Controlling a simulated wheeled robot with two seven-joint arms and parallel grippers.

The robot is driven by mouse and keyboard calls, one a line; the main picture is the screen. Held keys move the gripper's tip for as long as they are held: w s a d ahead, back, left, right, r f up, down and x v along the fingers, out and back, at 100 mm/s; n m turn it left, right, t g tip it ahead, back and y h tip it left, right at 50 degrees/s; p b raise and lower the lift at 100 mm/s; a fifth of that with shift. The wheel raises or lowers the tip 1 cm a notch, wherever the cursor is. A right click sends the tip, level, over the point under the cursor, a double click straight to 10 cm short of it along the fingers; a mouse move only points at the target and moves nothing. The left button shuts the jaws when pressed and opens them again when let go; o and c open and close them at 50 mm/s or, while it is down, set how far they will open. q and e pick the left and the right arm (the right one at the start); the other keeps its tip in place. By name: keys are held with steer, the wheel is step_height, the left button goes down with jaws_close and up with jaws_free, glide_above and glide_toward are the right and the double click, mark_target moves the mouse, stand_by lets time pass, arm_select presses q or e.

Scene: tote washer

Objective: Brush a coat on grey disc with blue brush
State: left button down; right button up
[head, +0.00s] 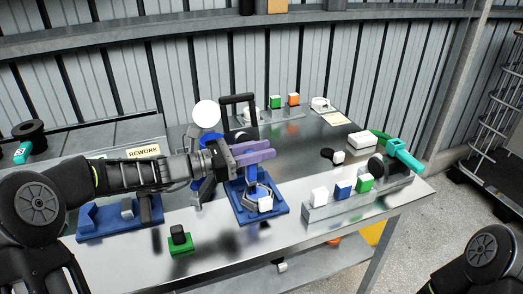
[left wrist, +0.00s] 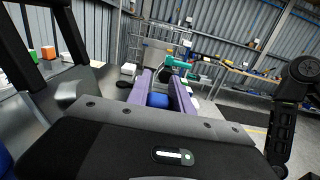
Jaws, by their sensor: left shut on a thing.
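My left gripper (head: 262,152) has purple fingers and is over the middle of the metal table. In the left wrist view its fingers (left wrist: 166,92) are shut on a blue thing (left wrist: 158,101), which looks like the blue brush's handle. The brush's lower end is hard to make out below the fingers in the head view. I cannot clearly pick out the grey disc. My right gripper is out of view; only part of that arm shows.
A black upright frame (head: 238,98) and a white round head (head: 206,113) on a blue stand rise behind the gripper. A metal block (head: 350,202) with coloured cubes and a teal tool (head: 405,155) are at right. A green block (head: 180,247) sits near the front edge.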

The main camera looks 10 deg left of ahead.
arm_select(q)
steer(key=shift+d, duration=0.1)
steer(key=shift+x, duration=1.15)
steer(key=shift+v, duration=1.25)
